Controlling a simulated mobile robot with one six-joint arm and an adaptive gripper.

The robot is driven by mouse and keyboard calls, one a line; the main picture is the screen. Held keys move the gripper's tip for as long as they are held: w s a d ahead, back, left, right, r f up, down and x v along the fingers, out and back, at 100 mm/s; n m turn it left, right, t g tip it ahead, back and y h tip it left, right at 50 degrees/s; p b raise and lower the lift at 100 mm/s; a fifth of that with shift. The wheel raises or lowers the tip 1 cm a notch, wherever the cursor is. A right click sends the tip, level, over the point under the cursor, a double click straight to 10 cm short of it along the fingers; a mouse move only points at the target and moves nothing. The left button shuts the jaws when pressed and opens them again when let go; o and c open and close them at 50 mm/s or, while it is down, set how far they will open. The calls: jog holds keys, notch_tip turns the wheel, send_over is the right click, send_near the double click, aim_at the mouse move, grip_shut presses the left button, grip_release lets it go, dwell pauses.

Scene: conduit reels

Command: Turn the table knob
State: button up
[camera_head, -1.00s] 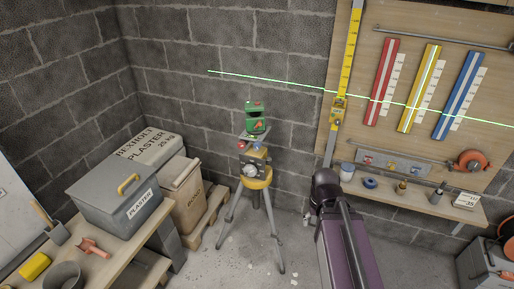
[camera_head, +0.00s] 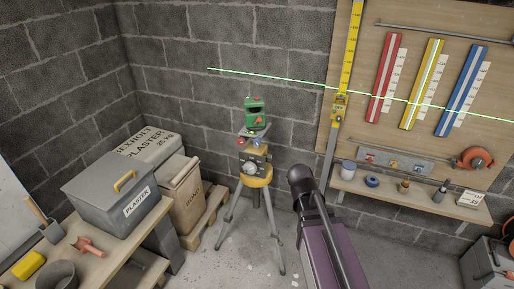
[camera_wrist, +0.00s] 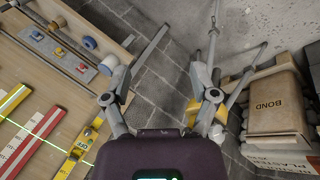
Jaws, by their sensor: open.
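A green laser level (camera_head: 255,115) sits on a small table on top of a tripod with a yellow head (camera_head: 258,181). A pale round knob (camera_head: 250,168) shows on the front of the tripod head; small red and blue knobs (camera_head: 257,142) are above it. My arm's dark end is to the right of the tripod, apart from it in the picture; my gripper is mostly hidden there. In the wrist view my gripper (camera_wrist: 160,68) is open and empty, fingers spread. A yellow part of the tripod (camera_wrist: 222,108) shows behind the right finger; the table knobs cannot be made out there.
A wall board with red, yellow and blue levels (camera_head: 456,90) and a shelf with small items (camera_head: 412,195) are on the right. A workbench with a grey plaster box (camera_head: 118,192) and a bond sack (camera_head: 182,192) stand left. Floor shows around the tripod legs.

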jog(key=w+a+n+t+h+b, duration=0.3)
jog(key=w+n, duration=0.1)
jog(key=w, duration=0.3)
jog(key=n+t+y+b, duration=0.1)
jog(key=n+t+b, duration=0.7)
jog(key=n+t, duration=0.4)
send_near(256, 142)
jog(key=v, duration=0.3)
jog(key=shift+s+r+n+g, duration=0.1)
jog(key=shift+r+n+g, duration=0.3)
jog(key=x, duration=1.4)
jog(key=shift+f, duration=0.1)
jog(key=shift+c, duration=0.2)
grip_shut()
